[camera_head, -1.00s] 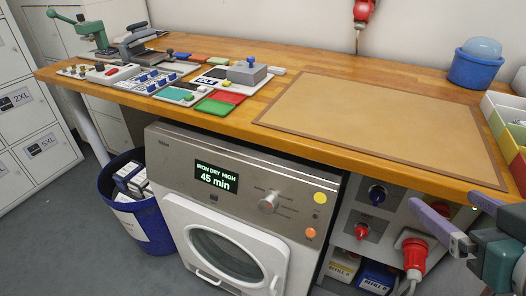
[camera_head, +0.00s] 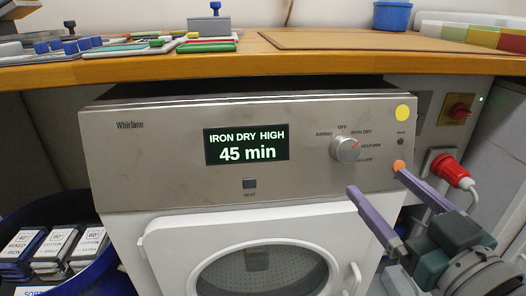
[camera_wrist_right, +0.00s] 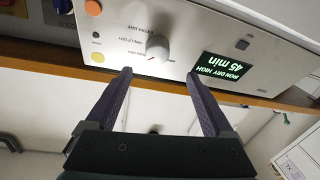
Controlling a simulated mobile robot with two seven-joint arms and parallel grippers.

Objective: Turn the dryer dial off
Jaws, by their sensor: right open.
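The dryer (camera_head: 150,165) has a grey metal panel with a round silver dial (camera_head: 345,149). The dial's red mark points up and right, towards the IRON DRY label; OFF is printed above the dial. The display (camera_head: 246,146) reads IRON DRY HIGH, 45 min. My right gripper (camera_head: 375,178) is open and empty, its purple fingers pointing at the panel, below and right of the dial in the head view. In the right wrist view, which is upside down, the dial (camera_wrist_right: 158,47) lies just beyond the gap between the open fingertips (camera_wrist_right: 159,73). My left gripper is not in view.
The wooden worktop (camera_head: 150,68) overhangs the dryer. A HEAT button (camera_head: 249,184) sits below the display. Yellow (camera_head: 402,112) and orange (camera_head: 398,167) round stickers are right of the dial. A red plug (camera_head: 452,170) is further right, and a dark blue bin (camera_head: 95,278) stands at left.

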